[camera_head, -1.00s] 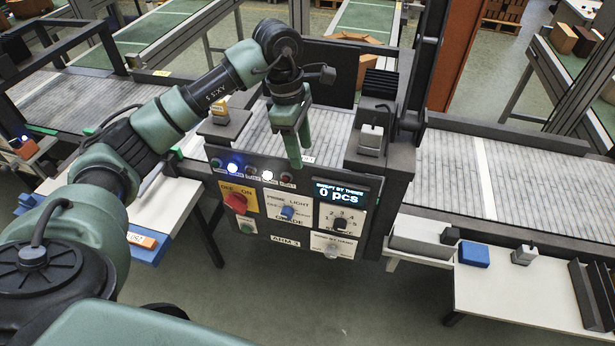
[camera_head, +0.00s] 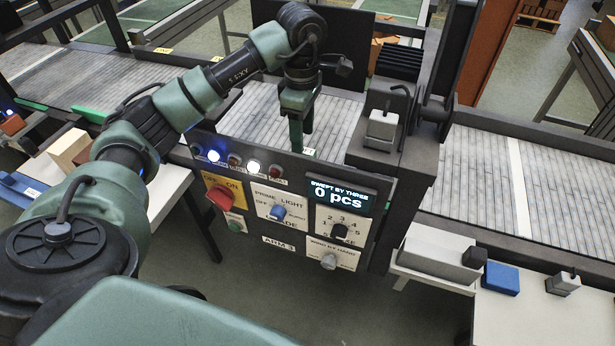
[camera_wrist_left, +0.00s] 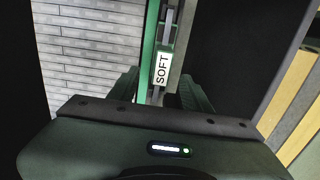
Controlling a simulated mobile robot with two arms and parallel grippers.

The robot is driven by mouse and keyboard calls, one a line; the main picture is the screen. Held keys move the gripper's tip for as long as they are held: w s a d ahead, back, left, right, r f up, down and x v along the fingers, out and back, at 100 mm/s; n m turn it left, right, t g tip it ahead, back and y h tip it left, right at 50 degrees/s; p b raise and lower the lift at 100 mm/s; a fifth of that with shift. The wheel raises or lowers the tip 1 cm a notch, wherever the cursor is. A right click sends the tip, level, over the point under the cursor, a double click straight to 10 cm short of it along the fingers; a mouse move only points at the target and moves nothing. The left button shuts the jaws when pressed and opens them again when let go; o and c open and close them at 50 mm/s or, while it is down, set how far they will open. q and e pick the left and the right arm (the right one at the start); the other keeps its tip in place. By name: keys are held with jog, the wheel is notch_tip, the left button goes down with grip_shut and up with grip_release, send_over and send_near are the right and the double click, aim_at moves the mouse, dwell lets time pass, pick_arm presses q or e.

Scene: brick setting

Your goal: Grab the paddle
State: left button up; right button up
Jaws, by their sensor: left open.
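My left gripper (camera_head: 301,138) points down over the conveyor section behind the control panel. In the head view its fingers overlap; they end just behind the panel's top edge. In the left wrist view the open fingers (camera_wrist_left: 160,92) stand on either side of a narrow green and grey bar (camera_wrist_left: 152,60) with a white SOFT label (camera_wrist_left: 163,68). This bar may be the paddle; I cannot tell for sure. Nothing shows gripped. In the head view the bar is mostly hidden by the gripper, with a small pale label (camera_head: 309,152) beside the fingertips. My right gripper is not in view.
The control panel (camera_head: 285,215) carries a red switch (camera_head: 220,197), knobs and a display (camera_head: 338,193) reading 0 pcs. A dark housing with a grey block (camera_head: 382,128) stands right of the gripper. Slatted belt (camera_head: 490,185) runs right. A blue block (camera_head: 500,279) lies on the right table.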

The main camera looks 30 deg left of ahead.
aim_at(304, 153)
pick_arm(q)
jog(key=shift+s+f+p, duration=0.2)
jog(key=shift+f+p, duration=0.2)
jog(key=shift+f, duration=0.45)
jog(key=f+p, duration=0.1)
jog(key=f, duration=0.1)
jog(key=f+p, duration=0.1)
jog(key=f, duration=0.1)
jog(key=shift+w+d+f, duration=0.1)
jog(key=shift+d+f, duration=0.1)
jog(key=shift+f, duration=0.45)
grip_shut()
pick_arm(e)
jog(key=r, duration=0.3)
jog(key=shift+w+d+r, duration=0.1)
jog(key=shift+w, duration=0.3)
pick_arm(q)
jog(key=shift+r, duration=0.1)
